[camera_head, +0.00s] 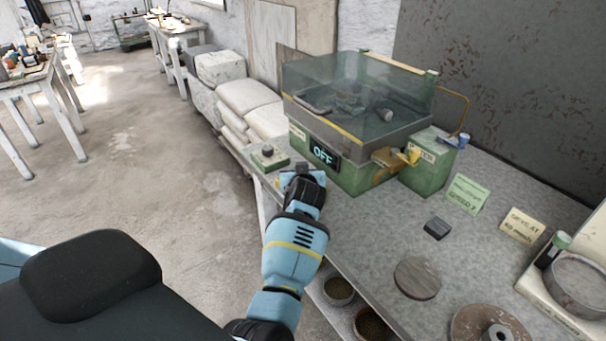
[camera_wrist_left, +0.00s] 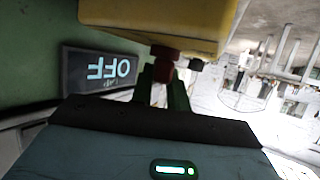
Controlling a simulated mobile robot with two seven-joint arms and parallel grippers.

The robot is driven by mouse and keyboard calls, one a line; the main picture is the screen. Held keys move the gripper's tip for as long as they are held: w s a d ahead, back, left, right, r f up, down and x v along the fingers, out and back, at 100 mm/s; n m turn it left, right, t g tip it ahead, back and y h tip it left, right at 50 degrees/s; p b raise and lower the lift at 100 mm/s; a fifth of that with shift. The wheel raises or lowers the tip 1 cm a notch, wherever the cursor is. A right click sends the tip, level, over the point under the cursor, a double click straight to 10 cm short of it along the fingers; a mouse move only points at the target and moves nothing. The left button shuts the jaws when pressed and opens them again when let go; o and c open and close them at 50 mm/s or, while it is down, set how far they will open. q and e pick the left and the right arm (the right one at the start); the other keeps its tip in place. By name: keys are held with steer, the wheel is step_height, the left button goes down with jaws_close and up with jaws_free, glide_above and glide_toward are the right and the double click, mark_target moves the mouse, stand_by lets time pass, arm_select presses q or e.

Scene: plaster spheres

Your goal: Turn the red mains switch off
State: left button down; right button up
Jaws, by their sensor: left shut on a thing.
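The red mains switch (camera_wrist_left: 165,58) is a dark red knob on a yellow box (camera_wrist_left: 150,25) in the left wrist view. My left gripper (camera_wrist_left: 164,88) is shut on it, one finger on each side. In the head view my left gripper (camera_head: 290,180) is at the table's left edge, in front of the green machine (camera_head: 355,178), and it hides the switch. A sliver of the yellow box (camera_head: 277,183) shows beside it. A dark display on the machine (camera_head: 324,154) reads OFF in lit letters; it also shows upside down in the left wrist view (camera_wrist_left: 100,68).
A small green control box with a black knob (camera_head: 269,157) stands just left of my gripper. The machine has a clear cover (camera_head: 350,95). A dark block (camera_head: 437,228) and a round disc (camera_head: 417,278) lie on the grey table to the right. Open floor lies left.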

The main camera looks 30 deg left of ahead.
arm_select(q)
steer(key=shift+r, duration=0.1)
arm_select(e)
steer(key=shift+w+d+f, duration=0.1)
stand_by(0.3)
arm_select(q)
steer(key=c, duration=1.4)
jaws_free()
steer(key=shift+o, duration=0.2)
arm_select(e)
steer(key=shift+f, duration=0.1)
steer(key=shift+d, duration=0.1)
